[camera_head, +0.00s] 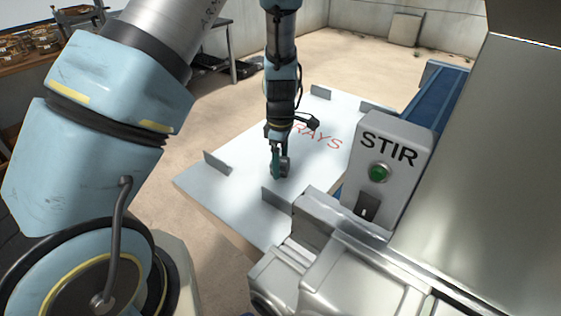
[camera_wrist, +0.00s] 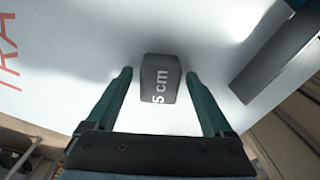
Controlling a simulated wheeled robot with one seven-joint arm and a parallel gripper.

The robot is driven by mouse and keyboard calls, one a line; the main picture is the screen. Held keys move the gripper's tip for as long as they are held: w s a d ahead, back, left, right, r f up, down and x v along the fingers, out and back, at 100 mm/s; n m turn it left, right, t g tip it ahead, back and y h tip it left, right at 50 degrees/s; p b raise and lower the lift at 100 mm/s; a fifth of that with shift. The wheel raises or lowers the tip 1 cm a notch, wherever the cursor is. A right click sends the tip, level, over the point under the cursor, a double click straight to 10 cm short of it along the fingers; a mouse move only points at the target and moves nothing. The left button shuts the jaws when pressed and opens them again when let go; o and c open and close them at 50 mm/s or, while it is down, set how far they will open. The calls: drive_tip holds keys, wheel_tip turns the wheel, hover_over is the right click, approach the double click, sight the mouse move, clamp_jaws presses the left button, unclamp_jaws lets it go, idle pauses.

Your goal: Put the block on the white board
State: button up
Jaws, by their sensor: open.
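The block is dark grey with "5 cm" on its face; it shows in the wrist view (camera_wrist: 160,78) between my fingertips, with a gap on each side. It appears to rest on the white board (camera_wrist: 75,40), though the exact contact beneath it is hard to see. My gripper (camera_wrist: 157,75) is open, its two green fingers on either side of the block. In the head view, my gripper (camera_head: 279,172) is low over the white board (camera_head: 235,190), which has red lettering. There the block is hard to tell apart from my fingers.
Low grey brackets (camera_head: 216,163) stand along the board's edges; one bar (camera_wrist: 275,45) is close on the right in the wrist view. A grey STIR box (camera_head: 388,160) with a green button stands right of the board. A blue conveyor (camera_head: 436,95) lies behind it.

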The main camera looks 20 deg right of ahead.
sight(281, 160)
wheel_tip(281, 160, up, 12)
drive_tip(key=b, duration=0.2)
drive_tip(key=s+a+r+m, duration=0.1)
drive_tip(key=a+m, duration=0.4)
drive_tip(key=a, duration=1)
drive_tip(key=s+a+r+m+t, duration=0.1)
drive_tip(key=a+m, duration=0.5)
drive_tip(key=a, duration=0.9)
drive_tip(key=shift+s+a+r+m+t, duration=0.2)
drive_tip(key=shift+s+r+m+t, duration=0.1)
drive_tip(key=shift+s+r, duration=0.5)
